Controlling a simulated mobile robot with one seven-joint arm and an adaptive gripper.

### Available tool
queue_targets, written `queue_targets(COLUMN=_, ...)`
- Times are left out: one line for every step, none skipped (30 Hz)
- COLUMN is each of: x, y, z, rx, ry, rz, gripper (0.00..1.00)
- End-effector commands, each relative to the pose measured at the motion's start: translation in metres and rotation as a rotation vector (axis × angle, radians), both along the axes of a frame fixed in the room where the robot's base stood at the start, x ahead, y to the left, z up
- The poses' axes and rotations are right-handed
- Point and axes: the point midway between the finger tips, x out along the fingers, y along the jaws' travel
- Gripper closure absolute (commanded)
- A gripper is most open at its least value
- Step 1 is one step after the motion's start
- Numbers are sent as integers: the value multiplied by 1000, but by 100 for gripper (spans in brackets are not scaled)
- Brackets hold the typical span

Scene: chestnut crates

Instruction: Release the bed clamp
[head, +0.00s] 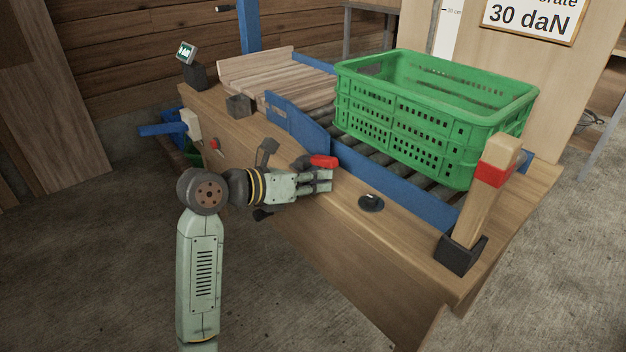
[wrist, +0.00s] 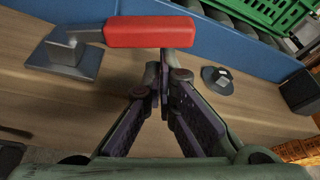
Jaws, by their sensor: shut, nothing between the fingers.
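A red lever handle (head: 323,161) on a grey metal base sits on the bench top beside the blue side rail; I take it for the bed clamp. In the wrist view the red handle (wrist: 150,31) lies crosswise, joined at its left end to the grey square base (wrist: 68,57). My gripper (head: 331,181) is shut and empty, on the near side of the handle. In the wrist view my gripper's closed fingertips (wrist: 167,56) come up to the handle's lower edge. I cannot tell whether they touch it. In the head view my gripper hides the base.
A green crate (head: 430,145) stands on a roller bed behind the blue rail (head: 390,182). A wooden post with a red band (head: 490,185) leans at the right end. A black round fitting (head: 371,202) is on the bench top (head: 335,215). A wooden slatted section (head: 285,75) is at the far left.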

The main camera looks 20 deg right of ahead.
Motion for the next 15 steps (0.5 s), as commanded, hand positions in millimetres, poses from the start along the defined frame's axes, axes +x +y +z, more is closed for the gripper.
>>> queue_targets(x=0, y=0, z=0, rx=0, ry=0, rz=0, gripper=100)
queue_targets(x=0, y=0, z=0, rx=0, ry=0, rz=0, gripper=100)
queue_targets(x=0, y=0, z=0, rx=0, ry=0, rz=0, gripper=100)
queue_targets(x=0, y=0, z=0, rx=0, ry=0, rz=0, gripper=100)
queue_targets(x=0, y=0, z=0, rx=0, ry=0, rz=0, gripper=100)
queue_targets(x=0, y=0, z=0, rx=0, ry=1, rz=0, gripper=100)
queue_targets(x=0, y=0, z=0, rx=-1, ry=2, rz=0, gripper=100)
queue_targets(x=0, y=0, z=1, rx=-1, ry=4, rz=0, gripper=100)
queue_targets(x=0, y=0, z=1, rx=-3, ry=8, rz=0, gripper=100)
queue_targets(x=0, y=0, z=2, rx=-4, ry=13, rz=0, gripper=100)
queue_targets(x=0, y=0, z=3, rx=-7, ry=19, rz=1, gripper=100)
queue_targets(x=0, y=0, z=4, rx=-10, ry=29, rz=1, gripper=100)
queue_targets(x=0, y=0, z=5, rx=-13, ry=36, rz=1, gripper=100)
queue_targets(x=0, y=0, z=5, rx=-15, ry=43, rz=1, gripper=100)
queue_targets(x=0, y=0, z=5, rx=-17, ry=49, rz=1, gripper=100)
